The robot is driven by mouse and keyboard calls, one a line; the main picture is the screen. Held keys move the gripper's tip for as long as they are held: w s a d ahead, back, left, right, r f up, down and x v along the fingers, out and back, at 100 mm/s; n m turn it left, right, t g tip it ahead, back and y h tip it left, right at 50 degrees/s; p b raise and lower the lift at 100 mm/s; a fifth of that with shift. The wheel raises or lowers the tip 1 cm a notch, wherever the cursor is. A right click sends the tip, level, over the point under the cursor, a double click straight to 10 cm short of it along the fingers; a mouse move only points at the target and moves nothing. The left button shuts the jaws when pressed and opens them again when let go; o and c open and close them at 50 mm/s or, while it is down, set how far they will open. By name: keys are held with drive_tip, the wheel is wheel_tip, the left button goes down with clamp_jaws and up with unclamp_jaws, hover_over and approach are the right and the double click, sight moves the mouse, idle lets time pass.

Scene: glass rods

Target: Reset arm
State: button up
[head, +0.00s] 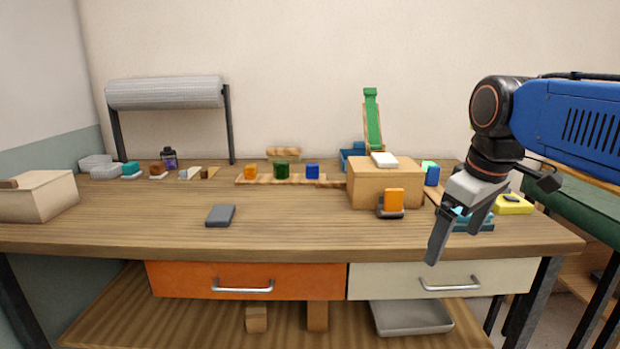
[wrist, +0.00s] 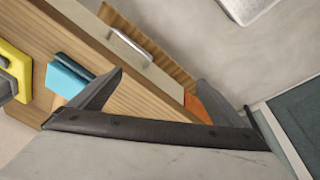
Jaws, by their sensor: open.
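My gripper (head: 457,228) is on the right side of the head view, pointing down in front of the table's right part. In the wrist view my gripper (wrist: 158,90) has its fingers spread wide, with nothing between them. It is open and empty. My blue arm reaches in from the right edge of the head view. The gripper hides part of a teal item (head: 478,225) on the table; a teal block (wrist: 70,75) also shows left of the fingers in the wrist view.
A wooden table (head: 150,225) has an orange drawer (head: 190,280) and a white drawer (head: 395,282), both shut. A cardboard box (head: 365,185), an orange block (head: 393,200), a grey block (head: 220,215) and a yellow item (head: 513,206) stand on it.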

drive_tip(key=s+d+f+m+t, duration=0.1)
drive_tip(key=s+f+m, duration=0.2)
drive_tip(key=s+f, duration=0.3)
drive_tip(key=s+f+m, duration=0.3)
drive_tip(key=s+f, duration=0.3)
drive_tip(key=f, duration=0.6)
drive_tip(key=shift+s+d+t, duration=0.2)
drive_tip(key=shift+d+t, duration=0.15)
drive_tip(key=shift+t, duration=0.05)
